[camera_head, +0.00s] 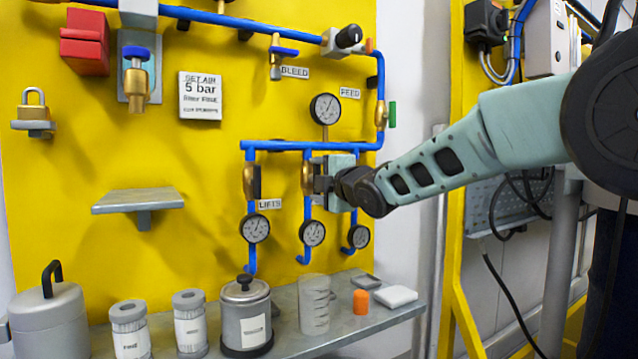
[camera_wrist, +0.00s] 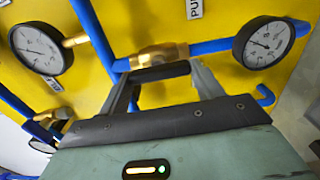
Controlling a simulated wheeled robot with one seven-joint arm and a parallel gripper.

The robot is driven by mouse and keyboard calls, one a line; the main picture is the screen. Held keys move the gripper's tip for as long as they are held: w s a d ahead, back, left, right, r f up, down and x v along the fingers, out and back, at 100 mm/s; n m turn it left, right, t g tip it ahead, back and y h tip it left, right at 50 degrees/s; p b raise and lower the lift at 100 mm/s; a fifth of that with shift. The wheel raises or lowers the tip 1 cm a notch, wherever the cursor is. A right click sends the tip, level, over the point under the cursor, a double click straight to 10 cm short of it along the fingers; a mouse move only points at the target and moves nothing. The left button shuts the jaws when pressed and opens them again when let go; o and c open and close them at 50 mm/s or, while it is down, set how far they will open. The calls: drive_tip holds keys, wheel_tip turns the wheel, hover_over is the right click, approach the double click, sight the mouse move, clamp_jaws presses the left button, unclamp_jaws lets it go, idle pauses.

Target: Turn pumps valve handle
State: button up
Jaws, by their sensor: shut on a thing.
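The pumps valve is the middle of the brass valves on the blue pipes; its brass body (camera_head: 307,176) shows just left of my gripper in the head view. In the wrist view the brass body (camera_wrist: 160,53) lies on the blue pipe, with its dark handle (camera_wrist: 162,72) in front of it. My gripper (camera_head: 322,178) is at this valve. In the wrist view my gripper (camera_wrist: 163,80) has its fingers on both ends of the dark handle, shut on it. In the head view the handle is mostly hidden by my gripper. A partly cut-off label (camera_wrist: 195,8) starts with "PU".
The lifts valve (camera_head: 251,181) with its label is to the left. Gauges hang below the valves, the middle one (camera_head: 312,233) under my gripper. The feed gauge (camera_head: 325,109) is above. A grey shelf (camera_head: 345,331) with jars and canisters runs below.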

drive_tip(key=o, duration=1)
drive_tip(key=b+v, duration=0.2)
drive_tip(key=v, duration=1.5)
drive_tip(key=shift+s+d, duration=0.15)
drive_tip(key=shift+s, duration=0.05)
